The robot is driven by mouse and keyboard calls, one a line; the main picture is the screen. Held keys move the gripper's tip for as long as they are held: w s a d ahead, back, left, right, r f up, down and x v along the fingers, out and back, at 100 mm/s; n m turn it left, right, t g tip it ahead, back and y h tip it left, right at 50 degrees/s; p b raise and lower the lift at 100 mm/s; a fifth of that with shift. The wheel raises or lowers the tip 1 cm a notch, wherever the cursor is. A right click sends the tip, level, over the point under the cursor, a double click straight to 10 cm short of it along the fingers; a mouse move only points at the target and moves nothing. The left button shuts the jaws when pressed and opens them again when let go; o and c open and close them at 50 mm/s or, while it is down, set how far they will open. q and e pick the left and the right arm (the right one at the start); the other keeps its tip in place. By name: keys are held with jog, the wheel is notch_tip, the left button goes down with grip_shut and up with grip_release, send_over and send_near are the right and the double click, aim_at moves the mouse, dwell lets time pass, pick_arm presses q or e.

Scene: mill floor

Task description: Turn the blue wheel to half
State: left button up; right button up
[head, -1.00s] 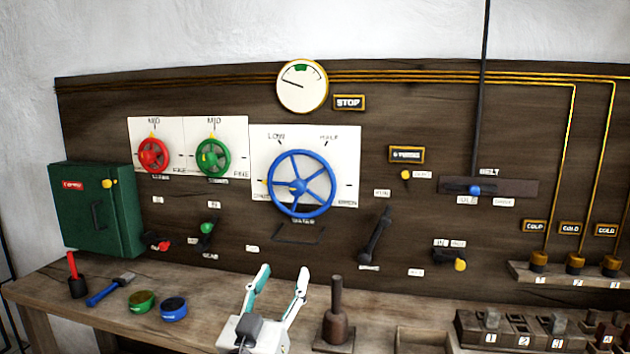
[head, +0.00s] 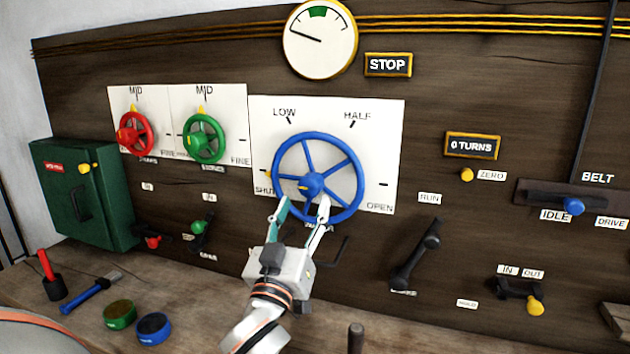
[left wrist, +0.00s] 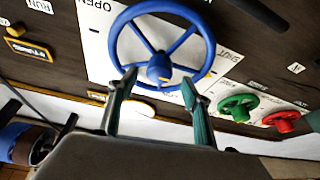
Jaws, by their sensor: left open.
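The blue wheel (head: 312,184) is mounted on a white plate (head: 385,150) marked SHUT, LOW, HALF and OPEN. A small yellow mark by its hub points left, toward SHUT. My left gripper (head: 300,207) is at the lower part of the wheel, its two fingers apart and pointing up at it. In the left wrist view the fingers of the gripper (left wrist: 159,80) stand on either side of the hub of the wheel (left wrist: 160,67), overlapping the rim. I cannot tell whether they touch it. My right gripper is not in view.
Red (head: 134,134) and green (head: 204,139) wheels are to the left, a gauge (head: 319,40) above. A green box (head: 84,195) stands far left above the bench.

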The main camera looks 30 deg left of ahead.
aim_at(309, 193)
pick_arm(q)
jog(key=p+x, duration=0.1)
jog(key=x, duration=0.4)
jog(key=shift+w+a+r, duration=0.15)
jog(key=shift+w+r, duration=0.15)
jog(key=shift+w+a+r, duration=0.15)
jog(key=shift+w+a, duration=0.05)
jog(key=shift+w, duration=0.35)
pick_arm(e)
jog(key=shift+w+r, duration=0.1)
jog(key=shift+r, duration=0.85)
pick_arm(q)
jog(key=c, duration=1.1)
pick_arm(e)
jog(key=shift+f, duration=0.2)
